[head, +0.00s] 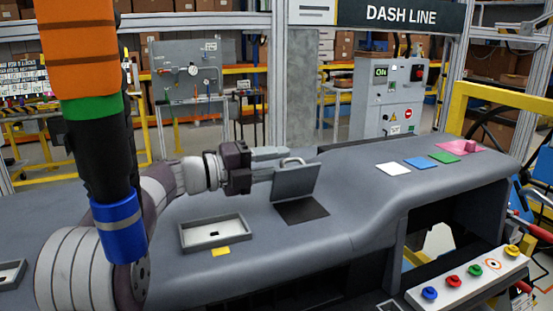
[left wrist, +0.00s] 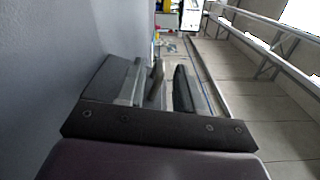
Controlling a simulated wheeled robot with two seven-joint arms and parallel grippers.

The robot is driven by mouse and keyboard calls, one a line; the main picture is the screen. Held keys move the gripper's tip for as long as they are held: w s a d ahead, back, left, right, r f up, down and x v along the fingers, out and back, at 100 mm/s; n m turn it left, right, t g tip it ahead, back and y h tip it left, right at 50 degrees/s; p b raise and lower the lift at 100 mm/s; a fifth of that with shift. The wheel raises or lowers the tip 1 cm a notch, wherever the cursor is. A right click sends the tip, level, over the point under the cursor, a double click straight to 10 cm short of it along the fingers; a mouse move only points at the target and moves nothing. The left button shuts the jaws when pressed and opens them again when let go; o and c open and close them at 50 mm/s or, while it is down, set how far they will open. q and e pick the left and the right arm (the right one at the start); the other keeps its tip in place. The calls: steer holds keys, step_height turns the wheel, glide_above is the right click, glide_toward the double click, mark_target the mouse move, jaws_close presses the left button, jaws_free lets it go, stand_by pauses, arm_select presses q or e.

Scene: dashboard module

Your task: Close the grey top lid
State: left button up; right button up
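The grey top lid (head: 296,183) stands raised on the dashboard, tilted open behind a dark square opening (head: 302,210). A light curved handle (head: 293,161) is at its upper edge. My left gripper (head: 282,163) reaches in from the left, with its fingers at the lid's upper left and near the handle. In the left wrist view the two fingers (left wrist: 158,88) are apart. A narrow upright piece, probably the handle (left wrist: 156,80), shows between them, nearer the left finger. I cannot tell whether it touches that finger. My right gripper is not in view.
A grey tray (head: 213,232) with a yellow tag (head: 221,251) lies left of the opening. White (head: 393,169), blue (head: 420,163), green (head: 445,158) and pink (head: 460,148) patches lie to the right. A button panel (head: 470,278) is at the lower right.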

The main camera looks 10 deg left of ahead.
mark_target(274, 177)
arm_select(q)
steer(key=shift+d, duration=0.3)
steer(key=shift+w, duration=0.1)
jaws_close()
steer(key=shift+a, duration=0.1)
steer(key=shift+b, duration=0.4)
steer(key=shift+s+d+f+m+b, duration=0.15)
steer(key=shift+s+d+m+b, duration=0.1)
steer(key=shift+m+b, duration=0.4)
steer(key=s+m+b, duration=0.1)
steer(key=b, duration=0.1)
steer(key=d+m+b, duration=0.1)
steer(key=b, duration=0.2)
steer(key=s+m+b, duration=0.1)
steer(key=m+b, duration=0.1)
steer(key=b, duration=0.1)
steer(key=shift+s+d+f, duration=0.3)
steer(key=shift+d+f, duration=0.05)
steer(key=shift+s+d+m+b, duration=0.3)
steer(key=shift+s+m+b, duration=0.15)
steer(key=shift+m+b, duration=0.5)
